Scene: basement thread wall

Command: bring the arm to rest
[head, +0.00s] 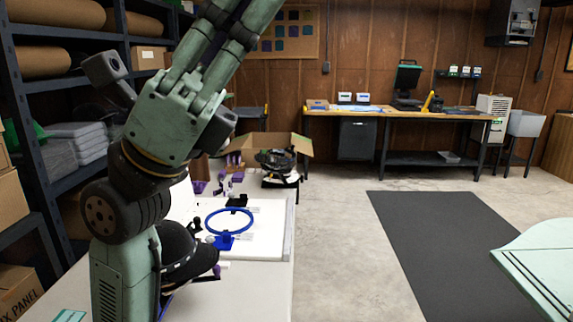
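My green arm stands at the left in the head view. It rises beside the white table (268,283) and its upper part leaves the picture at the top. My gripper is not visible, so its fingers and anything in them cannot be seen. A blue ring (207,224) on a blue foot stands on a white board on the table. A black cap-shaped thing (180,255) sits on the table behind my arm's lower part and is partly hidden by it.
Small purple and black parts lie at the table's far end, near an open cardboard box (300,148). Shelves (60,90) with rolls and boxes stand close on the left. A workbench (400,113) lines the back wall. Floor with a dark mat (440,250) is clear on the right.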

